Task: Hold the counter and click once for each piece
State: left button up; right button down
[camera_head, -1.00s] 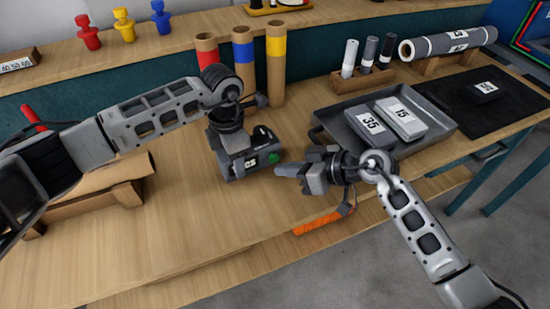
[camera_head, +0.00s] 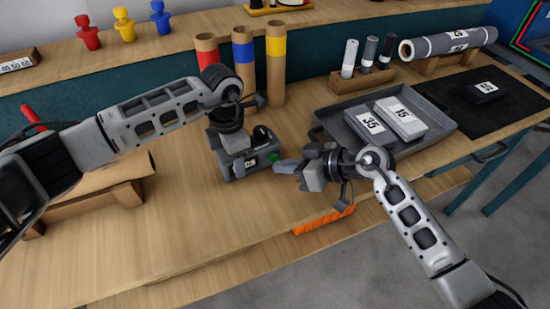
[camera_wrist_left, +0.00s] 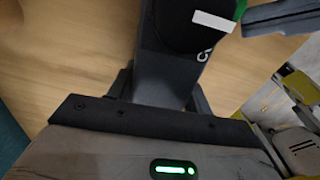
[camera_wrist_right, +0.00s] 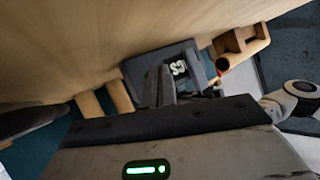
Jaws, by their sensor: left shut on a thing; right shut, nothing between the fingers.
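The counter (camera_head: 236,168) is a dark grey box with a small number display and a green button (camera_head: 274,156) on its right side. It stands on the wooden table. My left gripper (camera_head: 233,143) is shut on the counter from above; the counter fills the upper middle of the left wrist view (camera_wrist_left: 165,65). My right gripper (camera_head: 284,167) is shut and empty, its tips at or very near the green button; contact is unclear. The right wrist view shows its fingers (camera_wrist_right: 160,88) in front of the counter (camera_wrist_right: 190,52). Grey pieces marked 35 (camera_head: 371,122) and 15 (camera_head: 402,112) lie in the tray.
The grey tray (camera_head: 345,143) stands right of my right gripper. Another dark piece (camera_head: 486,88) lies on a black mat (camera_head: 460,100). Red, blue and yellow-topped tubes (camera_head: 276,75) stand behind the counter. An orange object (camera_head: 322,220) is at the table's front edge.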

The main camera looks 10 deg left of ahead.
jog(key=shift+w+a, duration=0.3)
jog(key=shift+w, duration=0.15)
dwell(0.6)
jog(key=shift+s+d, duration=0.55)
jog(key=shift+s, duration=0.25)
jog(key=shift+s+d, duration=0.75)
jog(key=shift+s, duration=0.3)
jog(key=shift+s+d, duration=0.7)
jog(key=shift+s, duration=0.35)
pick_arm(q)
jog(key=o, duration=1.2)
jog(key=shift+r, duration=0.1)
